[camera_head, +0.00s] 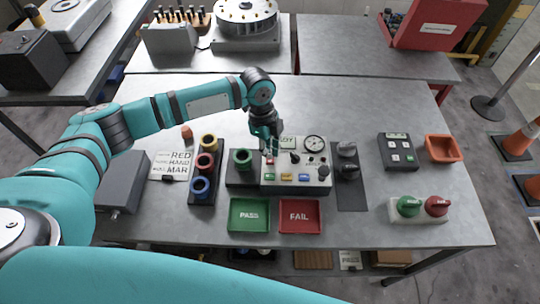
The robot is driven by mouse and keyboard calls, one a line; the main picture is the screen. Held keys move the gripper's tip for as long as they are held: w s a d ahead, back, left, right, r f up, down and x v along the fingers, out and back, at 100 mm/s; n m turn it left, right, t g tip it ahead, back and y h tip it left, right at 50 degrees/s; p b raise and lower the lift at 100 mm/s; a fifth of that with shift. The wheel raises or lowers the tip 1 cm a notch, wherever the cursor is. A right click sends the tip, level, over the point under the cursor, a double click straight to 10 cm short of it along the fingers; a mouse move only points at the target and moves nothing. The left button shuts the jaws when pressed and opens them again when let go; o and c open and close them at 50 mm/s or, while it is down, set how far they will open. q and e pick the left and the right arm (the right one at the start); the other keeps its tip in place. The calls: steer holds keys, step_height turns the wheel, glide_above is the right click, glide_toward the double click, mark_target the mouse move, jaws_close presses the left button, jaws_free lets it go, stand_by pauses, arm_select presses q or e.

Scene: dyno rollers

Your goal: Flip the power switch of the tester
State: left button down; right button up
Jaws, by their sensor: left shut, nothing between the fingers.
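The tester (315,186) is a pale grey box on the middle of the table, with a round gauge, a dark knob and several coloured buttons on its top. A dark base with a green-topped roller (242,158) adjoins its left side. My left gripper (270,153) points down over the tester's left back part. It is shut and empty. A small red part (270,160) shows right at its fingertips; I cannot tell whether it is the power switch or whether the fingers touch it. My right gripper is out of view.
Green PASS tray (249,228) and red FAIL tray (299,228) lie in front. A rack with coloured rings (204,172) stands left. A dark mat with black rollers (350,195) lies right. Farther right are a button box (397,158), an orange bin (443,148) and green and red knobs (419,208).

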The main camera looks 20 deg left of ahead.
mark_target(270, 160)
arm_select(q)
steer(key=shift+f, duration=0.25)
stand_by(0.5)
steer(key=shift+s+f+b, duration=0.1)
steer(key=shift+f+b, duration=0.55)
steer(key=shift+f, duration=0.55)
stand_by(0.4)
step_height(270, 160, up, 7)
steer(key=p, duration=0.7)
steer(key=shift+r, duration=0.1)
stand_by(0.4)
